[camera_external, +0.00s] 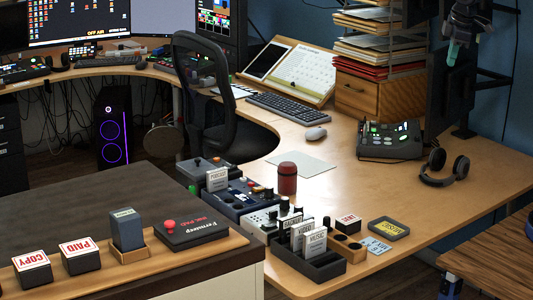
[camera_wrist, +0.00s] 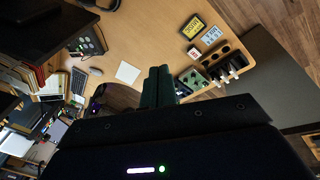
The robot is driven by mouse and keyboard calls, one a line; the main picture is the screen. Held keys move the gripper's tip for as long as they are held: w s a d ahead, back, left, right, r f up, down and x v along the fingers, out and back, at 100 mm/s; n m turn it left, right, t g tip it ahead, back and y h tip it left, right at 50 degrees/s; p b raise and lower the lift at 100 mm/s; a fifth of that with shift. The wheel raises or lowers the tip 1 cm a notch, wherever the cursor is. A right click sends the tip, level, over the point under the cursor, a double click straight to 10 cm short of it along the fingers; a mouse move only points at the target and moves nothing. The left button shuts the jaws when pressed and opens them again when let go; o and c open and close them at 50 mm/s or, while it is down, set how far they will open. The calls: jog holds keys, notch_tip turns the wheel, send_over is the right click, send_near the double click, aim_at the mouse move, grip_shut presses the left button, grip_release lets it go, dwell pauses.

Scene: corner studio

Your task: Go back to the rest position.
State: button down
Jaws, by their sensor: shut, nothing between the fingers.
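My gripper (camera_external: 453,54) hangs at the upper right of the external view, in the air above the right part of the desk, near the dark upright stand. In the wrist view its two dark green fingers (camera_wrist: 158,86) are pressed together with nothing between them. They point out over the wooden desk (camera_wrist: 150,35) and touch nothing that I can see. The same desk (camera_external: 390,205) fills the right of the external view.
On the desk are headphones (camera_external: 446,168), a desk phone (camera_external: 389,140), a red cup (camera_external: 287,179), a dark rack of cards (camera_external: 310,265) and a small yellow-labelled tray (camera_external: 389,228). Paper trays (camera_external: 378,50) stand behind. A wooden table (camera_external: 490,262) stands at the lower right.

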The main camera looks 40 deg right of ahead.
jog(key=s+d+f+m, duration=0.1)
jog(key=s+d+m, duration=0.3)
jog(key=s, duration=0.4)
jog(key=s+d+f+m+t, duration=0.1)
jog(key=s+d+f+m, duration=0.1)
jog(key=s+d+m, duration=0.2)
jog(key=s+m, duration=0.2)
jog(key=s, duration=0.2)
jog(key=shift+f, duration=0.25)
